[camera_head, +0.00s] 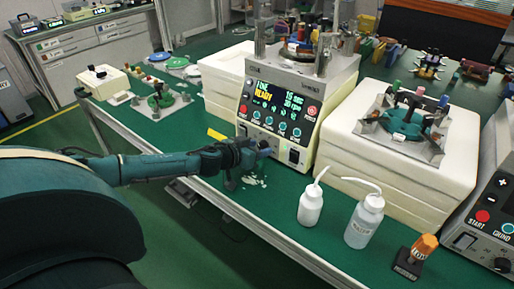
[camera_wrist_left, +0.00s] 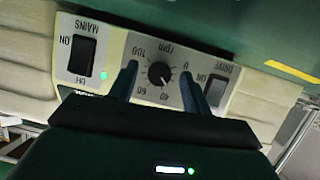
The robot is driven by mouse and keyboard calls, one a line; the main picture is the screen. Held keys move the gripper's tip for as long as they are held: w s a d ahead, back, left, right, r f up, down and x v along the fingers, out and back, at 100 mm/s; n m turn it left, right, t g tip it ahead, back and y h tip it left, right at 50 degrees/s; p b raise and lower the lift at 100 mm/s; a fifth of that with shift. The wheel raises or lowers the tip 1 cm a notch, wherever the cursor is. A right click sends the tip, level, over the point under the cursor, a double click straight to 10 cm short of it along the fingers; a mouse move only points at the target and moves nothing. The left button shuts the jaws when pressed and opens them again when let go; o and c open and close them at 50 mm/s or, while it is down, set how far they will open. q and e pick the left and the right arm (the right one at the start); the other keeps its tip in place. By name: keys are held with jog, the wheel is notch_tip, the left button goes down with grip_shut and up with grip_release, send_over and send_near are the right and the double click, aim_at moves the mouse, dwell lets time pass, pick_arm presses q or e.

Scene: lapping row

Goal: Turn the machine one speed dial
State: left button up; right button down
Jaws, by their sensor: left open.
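Machine one (camera_head: 318,88) stands on the bench in the middle of the head view, its dark display lit with text and numbers. In the left wrist view its lower panel appears upside down, with the black round speed dial (camera_wrist_left: 160,74) inside a printed rpm scale. My left gripper (camera_wrist_left: 160,86) is open, with one finger on each side of the dial and a gap showing on both sides. In the head view the left gripper (camera_head: 264,149) is at the machine's lower front and hides the dial. My right gripper is not in view.
In the left wrist view, a MAINS switch (camera_wrist_left: 84,57) with a green light and a DRIVE switch (camera_wrist_left: 216,92) flank the dial. Two white bottles (camera_head: 311,205) (camera_head: 364,222) and an orange-capped item (camera_head: 424,246) stand to the right on the green bench.

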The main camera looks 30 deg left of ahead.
pick_arm(q)
jog(key=c, duration=1)
